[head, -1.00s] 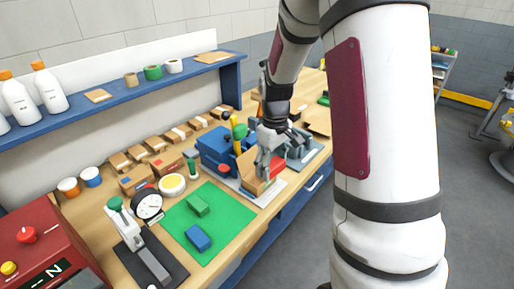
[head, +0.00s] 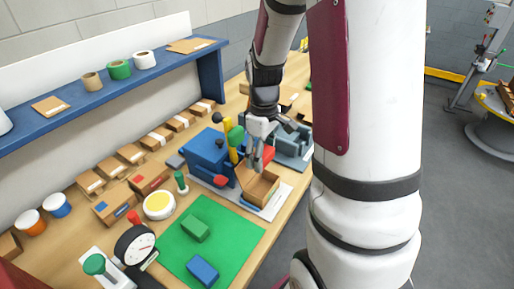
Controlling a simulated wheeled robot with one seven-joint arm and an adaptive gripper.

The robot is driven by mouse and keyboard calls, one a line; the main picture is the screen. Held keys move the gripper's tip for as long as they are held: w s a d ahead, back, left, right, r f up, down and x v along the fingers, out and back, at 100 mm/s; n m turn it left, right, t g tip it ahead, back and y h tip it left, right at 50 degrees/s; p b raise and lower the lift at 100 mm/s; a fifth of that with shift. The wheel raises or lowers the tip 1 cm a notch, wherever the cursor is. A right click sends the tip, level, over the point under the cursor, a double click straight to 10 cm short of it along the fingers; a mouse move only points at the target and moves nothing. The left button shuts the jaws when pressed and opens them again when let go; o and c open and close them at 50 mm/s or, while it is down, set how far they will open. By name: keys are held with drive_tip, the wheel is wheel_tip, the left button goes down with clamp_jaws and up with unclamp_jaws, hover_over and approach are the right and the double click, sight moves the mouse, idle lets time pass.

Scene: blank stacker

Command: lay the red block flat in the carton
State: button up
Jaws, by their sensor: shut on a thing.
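The red block (head: 268,154) is small in the head view and partly hidden by my gripper (head: 257,162). My gripper points down and is shut on the red block, over the back part of the open carton (head: 262,193). The carton is brown cardboard and stands on a pale plate beside the blue machine. The block appears at or above the carton's far rim; its exact height and tilt cannot be told. The carton's near inside looks empty.
The blue machine (head: 205,151) with yellow and green parts stands close left of the carton. A grey fixture (head: 292,149) is behind right. A green mat (head: 235,232) in front holds a green block (head: 195,228) and a blue block (head: 202,270). Small cartons line the wall.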

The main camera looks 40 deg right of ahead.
drive_tip(key=shift+w+f+b, duration=0.15)
drive_tip(key=shift+f+b, duration=0.8)
drive_tip(key=shift+f, duration=0.55)
drive_tip(key=shift+f+b, duration=1.7)
drive_tip(key=shift+f, duration=1.95)
drive_tip(key=o, duration=1.2)
drive_tip(key=shift+r, duration=0.15)
wheel_tip(320, 180, up, 11)
drive_tip(key=shift+f, duration=0.15)
drive_tip(key=shift+r, duration=0.55)
